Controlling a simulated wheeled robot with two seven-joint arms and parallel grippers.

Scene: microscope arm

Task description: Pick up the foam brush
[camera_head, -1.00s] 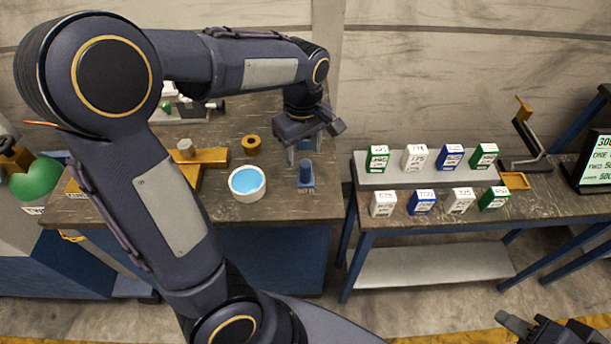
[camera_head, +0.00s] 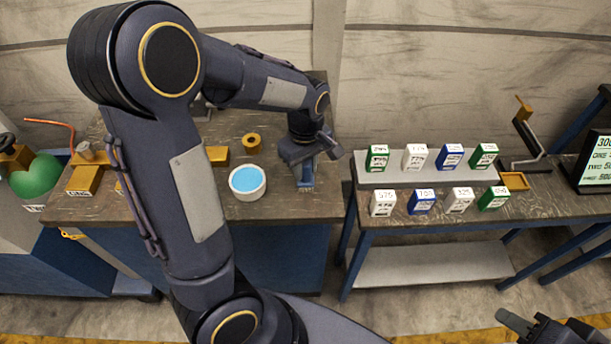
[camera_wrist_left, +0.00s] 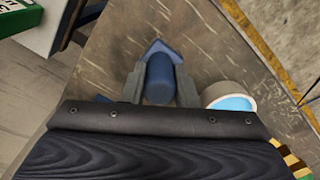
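The foam brush is most likely the blue upright piece (camera_head: 306,184) at the right end of the left workbench, largely covered by my gripper in the head view. In the left wrist view it shows as a dark blue rounded cylinder (camera_wrist_left: 159,80) with a pointed blue part behind it. My left gripper (camera_head: 304,168) is over it, pointing down. In the wrist view the gripper's fingers (camera_wrist_left: 160,90) stand apart, one on each side of the cylinder. I cannot tell whether they touch it. My right gripper (camera_head: 545,328) is partly in view at the lower right, far from the brush.
A white bowl with blue liquid (camera_head: 247,182) stands just left of the brush; it also shows in the wrist view (camera_wrist_left: 232,100). A yellow ring (camera_head: 251,143) lies behind it. Several small labelled boxes (camera_head: 421,201) stand on the right table, across a gap.

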